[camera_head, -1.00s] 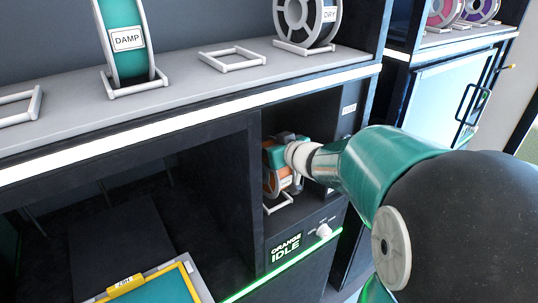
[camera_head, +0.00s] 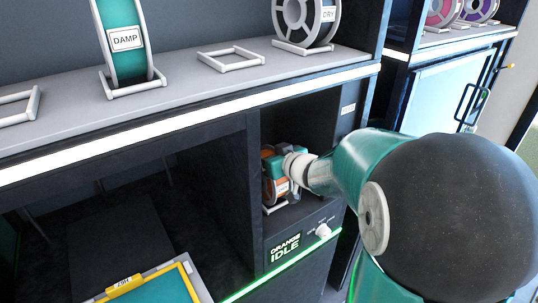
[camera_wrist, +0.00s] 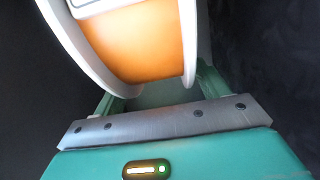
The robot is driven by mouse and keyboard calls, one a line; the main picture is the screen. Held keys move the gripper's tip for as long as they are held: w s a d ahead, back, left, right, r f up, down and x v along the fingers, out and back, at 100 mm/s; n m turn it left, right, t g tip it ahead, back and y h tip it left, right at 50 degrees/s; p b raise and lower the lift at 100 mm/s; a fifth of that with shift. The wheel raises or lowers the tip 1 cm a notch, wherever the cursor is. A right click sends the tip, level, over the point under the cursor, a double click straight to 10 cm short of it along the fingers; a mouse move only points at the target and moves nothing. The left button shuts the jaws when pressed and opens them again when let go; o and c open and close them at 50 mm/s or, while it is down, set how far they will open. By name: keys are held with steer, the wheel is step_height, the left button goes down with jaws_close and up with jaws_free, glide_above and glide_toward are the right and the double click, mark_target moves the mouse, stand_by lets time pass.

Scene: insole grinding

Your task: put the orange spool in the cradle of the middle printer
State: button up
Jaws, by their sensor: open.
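The orange spool (camera_head: 268,180) sits in the niche above the panel marked ORANGE IDLE, at a white cradle frame (camera_head: 272,208) that shows only in part. My gripper (camera_head: 276,170) reaches into the niche from the right and covers much of the spool. In the wrist view, the spool's orange winding (camera_wrist: 145,45) and pale flanges fill the upper middle. My gripper (camera_wrist: 160,92) is open, with its green fingers on either side of the spool's lower part. I cannot tell whether they touch it.
The shelf above holds a teal spool marked DAMP (camera_head: 125,45), an empty white cradle (camera_head: 231,60) and a grey spool marked DRY (camera_head: 305,18). The niche walls stand close around my gripper. A yellow-edged tray (camera_head: 150,280) is at lower left. A white knob (camera_head: 323,231) sits on the front panel.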

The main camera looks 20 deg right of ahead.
steer(key=shift+s+r, duration=0.2)
steer(key=shift+r, duration=0.05)
steer(key=s+d+r+m+h, duration=0.25)
steer(key=s+r+h, duration=0.35)
steer(key=s, duration=0.5)
steer(key=s+a+f+g+y, duration=0.3)
steer(key=s+a+f+g, duration=0.2)
steer(key=s+a, duration=0.9)
steer(key=s+g, duration=0.1)
steer(key=g, duration=0.2)
steer(key=shift+s+g, duration=0.4)
